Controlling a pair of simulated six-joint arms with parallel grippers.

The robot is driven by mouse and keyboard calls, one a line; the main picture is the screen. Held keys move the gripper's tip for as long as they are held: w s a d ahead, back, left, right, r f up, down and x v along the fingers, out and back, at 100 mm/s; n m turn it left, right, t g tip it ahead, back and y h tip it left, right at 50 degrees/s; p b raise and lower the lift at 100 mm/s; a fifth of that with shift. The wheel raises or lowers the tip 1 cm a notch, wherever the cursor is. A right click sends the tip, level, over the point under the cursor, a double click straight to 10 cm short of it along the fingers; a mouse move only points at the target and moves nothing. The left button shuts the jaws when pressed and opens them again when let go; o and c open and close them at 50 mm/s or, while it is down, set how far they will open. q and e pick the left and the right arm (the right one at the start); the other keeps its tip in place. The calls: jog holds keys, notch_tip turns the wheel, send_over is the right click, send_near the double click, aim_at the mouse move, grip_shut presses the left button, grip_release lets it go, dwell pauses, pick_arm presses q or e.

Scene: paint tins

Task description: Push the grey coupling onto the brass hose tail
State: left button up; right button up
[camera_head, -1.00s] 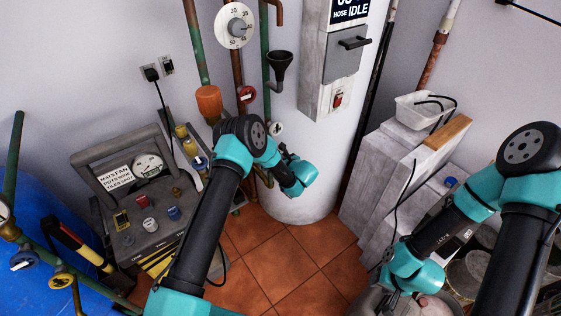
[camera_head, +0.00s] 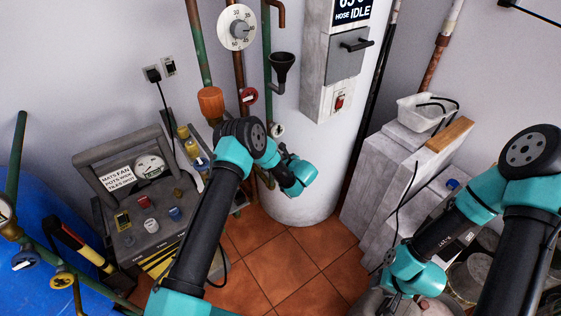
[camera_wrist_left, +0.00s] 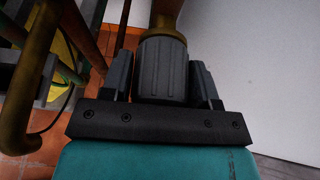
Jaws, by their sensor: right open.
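The grey coupling (camera_wrist_left: 162,68) is a ribbed grey cylinder in the left wrist view. A brown-orange, brass-like piece (camera_wrist_left: 166,14), seemingly the hose tail, shows straight beyond the coupling's far end. I cannot tell how far the two overlap. In the head view my left arm reaches to the white cylinder's front; its fingers and the coupling are hard to make out there. My right gripper (camera_head: 393,302) is open at the bottom edge, pointing down, partly cut off.
A brass-coloured pipe (camera_wrist_left: 36,70) runs close to the left gripper's left side. A white cylinder (camera_head: 302,170) stands beyond my left arm. A grey panel box (camera_head: 150,215) is on the left, grey blocks (camera_head: 388,180) on the right. Tiled floor (camera_head: 290,270) lies open between the arms.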

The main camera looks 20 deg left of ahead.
pick_arm(q)
jog(key=o, duration=0.4)
jog(key=shift+d, duration=0.1)
jog(key=v, duration=1.7)
jog(key=shift+s+d, duration=0.15)
jog(key=shift+d, duration=0.05)
